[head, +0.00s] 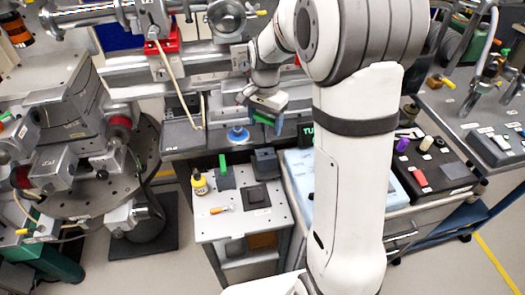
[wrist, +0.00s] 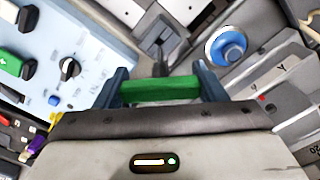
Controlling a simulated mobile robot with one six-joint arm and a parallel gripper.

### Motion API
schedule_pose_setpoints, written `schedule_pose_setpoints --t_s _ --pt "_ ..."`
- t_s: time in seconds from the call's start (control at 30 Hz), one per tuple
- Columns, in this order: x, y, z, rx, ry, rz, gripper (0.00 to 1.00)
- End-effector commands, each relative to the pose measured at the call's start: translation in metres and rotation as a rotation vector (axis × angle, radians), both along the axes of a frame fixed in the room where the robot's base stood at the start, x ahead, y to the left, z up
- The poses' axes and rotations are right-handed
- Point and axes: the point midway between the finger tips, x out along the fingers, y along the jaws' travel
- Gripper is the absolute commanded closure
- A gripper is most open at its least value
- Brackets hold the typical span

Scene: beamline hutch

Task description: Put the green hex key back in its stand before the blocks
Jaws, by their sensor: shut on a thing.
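My gripper (wrist: 162,88) is shut on a green bar-shaped piece (wrist: 160,89), which lies crosswise between the two blue-grey fingers. A dark block (head: 265,161) on the cart top looks like a stand. A dark slotted block (wrist: 165,42) shows beyond the fingers in the wrist view. Another dark block (head: 225,179) has a green piece (head: 223,163) standing up from it.
The cart top (head: 235,228) also holds a yellow bottle (head: 199,182), a small orange-yellow item (head: 219,210) and a black square pad (head: 256,195). A blue knob (head: 238,134) is behind it. A pale blue panel (head: 298,163) stands at its right, partly behind my arm.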

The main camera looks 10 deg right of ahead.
Motion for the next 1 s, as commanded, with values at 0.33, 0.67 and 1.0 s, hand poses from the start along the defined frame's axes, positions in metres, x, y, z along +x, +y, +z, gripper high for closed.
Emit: schedule_pose_setpoints --t_s 0.33,0.67,1.0 --pt "-0.001 -0.004 -0.055 0.0 0.004 -0.01 0.83" --pt "-0.001 -0.003 -0.089 0.0 0.006 -0.006 0.83" --pt "0.0 -0.002 -0.1 -0.001 0.001 -0.005 0.83"
